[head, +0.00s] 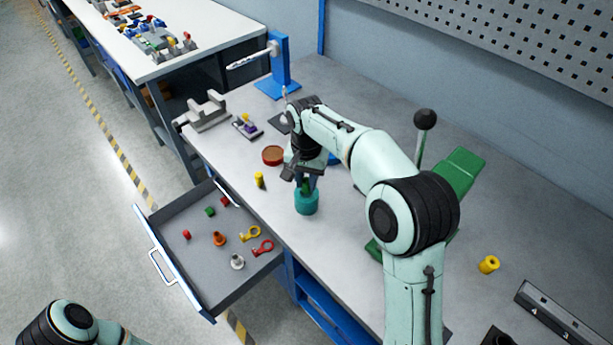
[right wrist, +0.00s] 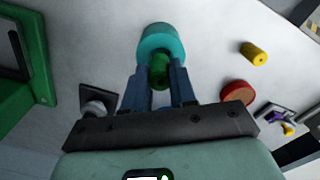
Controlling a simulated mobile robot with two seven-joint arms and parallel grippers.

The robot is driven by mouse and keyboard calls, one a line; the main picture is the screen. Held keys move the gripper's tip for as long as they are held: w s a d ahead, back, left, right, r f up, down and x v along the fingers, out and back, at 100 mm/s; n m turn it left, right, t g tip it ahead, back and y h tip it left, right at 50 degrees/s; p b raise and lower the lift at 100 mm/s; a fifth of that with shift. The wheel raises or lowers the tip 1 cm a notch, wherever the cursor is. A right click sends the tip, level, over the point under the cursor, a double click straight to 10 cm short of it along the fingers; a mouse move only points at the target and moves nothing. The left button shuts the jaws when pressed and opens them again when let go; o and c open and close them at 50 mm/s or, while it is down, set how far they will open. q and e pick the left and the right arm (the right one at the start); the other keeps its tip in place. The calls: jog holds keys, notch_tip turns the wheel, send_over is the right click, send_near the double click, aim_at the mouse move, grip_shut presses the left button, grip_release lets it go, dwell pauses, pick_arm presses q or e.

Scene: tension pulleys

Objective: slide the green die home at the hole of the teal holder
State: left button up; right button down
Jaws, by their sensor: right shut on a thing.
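The teal holder (head: 306,204) stands upright on the bench near its front edge. It also shows at the top of the right wrist view (right wrist: 160,38). My right gripper (head: 306,184) is directly above the holder, shut on the green die (right wrist: 158,72). The die is a small green cylinder between the blue fingers, also partly visible in the head view (head: 305,187). Its far end overlaps the holder's top in the right wrist view. The hole is hidden, so I cannot tell how deep the die sits. My left gripper is out of view.
An open drawer (head: 197,245) below the bench holds several small coloured parts. A yellow cylinder (head: 260,180) and a reddish-brown round piece (head: 273,155) stand left of the holder. A green press with a black-knobbed lever (head: 424,120) is to the right.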

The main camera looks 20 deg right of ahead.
dwell(0.3)
jog(key=shift+f, duration=0.2)
dwell(1.6)
jog(key=shift+f, duration=0.2)
jog(key=shift+f+b, duration=0.3)
jog(key=shift+f, duration=0.7)
jog(key=shift+f, duration=0.15)
